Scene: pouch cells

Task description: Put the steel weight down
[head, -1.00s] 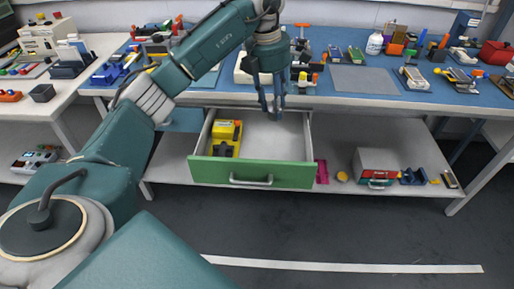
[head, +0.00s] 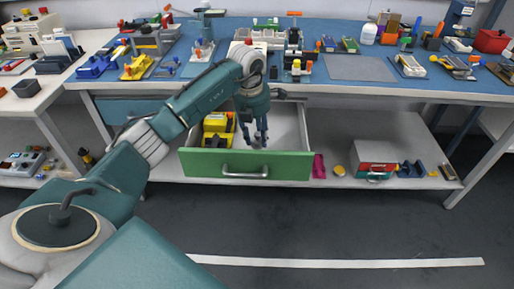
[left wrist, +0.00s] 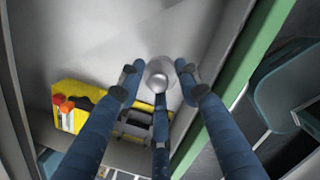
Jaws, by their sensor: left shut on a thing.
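My left gripper (head: 256,140) points down inside the open drawer (head: 246,166), which has a green front and a grey interior. In the left wrist view its three blue fingers (left wrist: 160,88) are closed around the steel weight (left wrist: 158,74), a small silvery round piece. The fingers cover part of the weight. The drawer floor (left wrist: 110,40) is close beneath; I cannot tell whether the weight touches it. In the head view the weight is hidden by the fingers. My right gripper is out of view.
A yellow and black device (head: 217,126) lies in the left of the drawer; it also shows in the left wrist view (left wrist: 90,98), close beside the fingers. The right part of the drawer is bare. The blue bench top (head: 350,92) with several tools is above.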

